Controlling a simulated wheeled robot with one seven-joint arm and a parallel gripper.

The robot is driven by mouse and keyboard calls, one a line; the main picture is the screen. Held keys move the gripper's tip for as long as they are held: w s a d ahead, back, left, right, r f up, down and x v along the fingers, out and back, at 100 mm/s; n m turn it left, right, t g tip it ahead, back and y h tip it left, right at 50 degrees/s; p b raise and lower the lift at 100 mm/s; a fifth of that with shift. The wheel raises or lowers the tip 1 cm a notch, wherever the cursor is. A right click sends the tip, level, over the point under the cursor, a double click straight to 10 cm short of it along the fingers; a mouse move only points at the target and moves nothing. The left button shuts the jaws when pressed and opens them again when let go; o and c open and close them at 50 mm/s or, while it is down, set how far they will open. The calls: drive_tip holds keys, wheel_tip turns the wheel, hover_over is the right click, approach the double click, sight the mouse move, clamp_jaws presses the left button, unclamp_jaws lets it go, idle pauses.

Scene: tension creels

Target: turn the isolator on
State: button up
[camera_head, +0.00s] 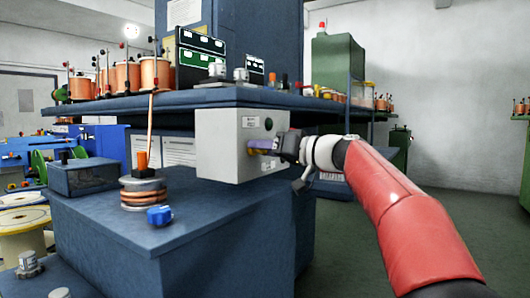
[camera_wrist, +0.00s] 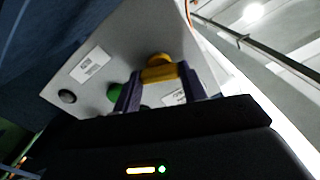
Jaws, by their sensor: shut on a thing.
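The isolator is a light grey box (camera_head: 218,146) fixed under the edge of the blue shelf. Its face has a yellow rotary knob (camera_wrist: 159,60). In the wrist view the grey face (camera_wrist: 130,55) is tilted, with labels, a green button (camera_wrist: 114,91) and a dark round button (camera_wrist: 67,96). My gripper (camera_head: 262,146) reaches the box from the right. In the wrist view its purple fingers (camera_wrist: 160,80) are on either side of the yellow knob's grip and shut on it. The fingers hide part of the knob, and its switch position cannot be read clearly.
A blue shelf (camera_head: 300,101) with copper spools and small bottles runs above the box. Below left, a blue cabinet top holds a copper coil (camera_head: 142,193) and a blue knob (camera_head: 159,215). The floor (camera_head: 470,225) to the right is clear.

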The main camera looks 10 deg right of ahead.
drive_tip(key=shift+d+f+m+p, duration=0.1)
drive_tip(key=shift+m+p, duration=0.4)
drive_tip(key=shift+m, duration=2.65)
drive_tip(key=shift+f+m+p, duration=0.1)
drive_tip(key=shift+m+p, duration=0.4)
drive_tip(key=shift+m, duration=2.65)
drive_tip(key=o, duration=1)
drive_tip(key=b+v, duration=0.1)
drive_tip(key=v, duration=0.6)
drive_tip(key=shift+s+d, duration=0.25)
drive_tip(key=shift+d, duration=0.05)
